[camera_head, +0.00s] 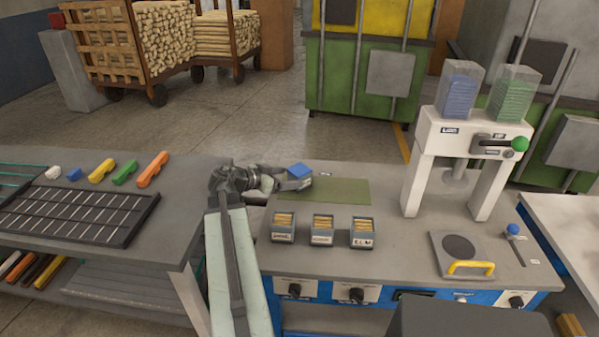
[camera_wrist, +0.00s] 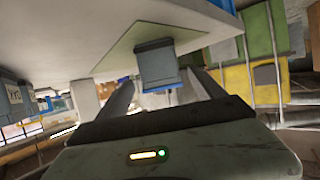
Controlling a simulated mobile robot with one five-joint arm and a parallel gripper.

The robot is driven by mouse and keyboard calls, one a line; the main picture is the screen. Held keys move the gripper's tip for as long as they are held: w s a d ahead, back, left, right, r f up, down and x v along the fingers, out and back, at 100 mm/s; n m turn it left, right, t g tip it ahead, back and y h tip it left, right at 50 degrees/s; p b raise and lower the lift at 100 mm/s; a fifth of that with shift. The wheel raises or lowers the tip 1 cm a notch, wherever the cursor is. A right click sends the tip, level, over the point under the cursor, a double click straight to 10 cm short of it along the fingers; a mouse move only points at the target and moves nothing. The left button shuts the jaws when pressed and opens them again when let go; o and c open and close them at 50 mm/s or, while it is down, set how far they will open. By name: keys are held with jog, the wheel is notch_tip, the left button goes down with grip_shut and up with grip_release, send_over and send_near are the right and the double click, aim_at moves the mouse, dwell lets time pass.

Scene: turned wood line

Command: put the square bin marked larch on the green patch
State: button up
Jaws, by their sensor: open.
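The green patch (camera_head: 345,190) is a flat rectangle on the right-hand bench; it also shows in the wrist view (camera_wrist: 120,50). My gripper (camera_head: 297,182) is low over the patch's left end, fingers open (camera_wrist: 165,92). A small grey-blue box (camera_wrist: 157,68) stands between the fingers, seemingly on the patch and apart from both; its blue top (camera_head: 300,170) shows in the head view. No label on it is readable. Three square bins of wooden sticks stand in front of the patch: left (camera_head: 283,236), middle (camera_head: 322,239), right (camera_head: 362,243). The right one seems marked ELM; the others are unclear.
A white press (camera_head: 463,137) with two clear hoppers stands right of the patch. A plate with a yellow handle (camera_head: 470,267) lies in front of it. The left bench holds a dark slotted tray (camera_head: 75,213) and coloured blocks (camera_head: 125,172). The patch's right part is bare.

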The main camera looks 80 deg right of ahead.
jog(key=shift+p+v, duration=0.35)
jog(key=shift+v, duration=1.45)
jog(key=shift+r, duration=0.1)
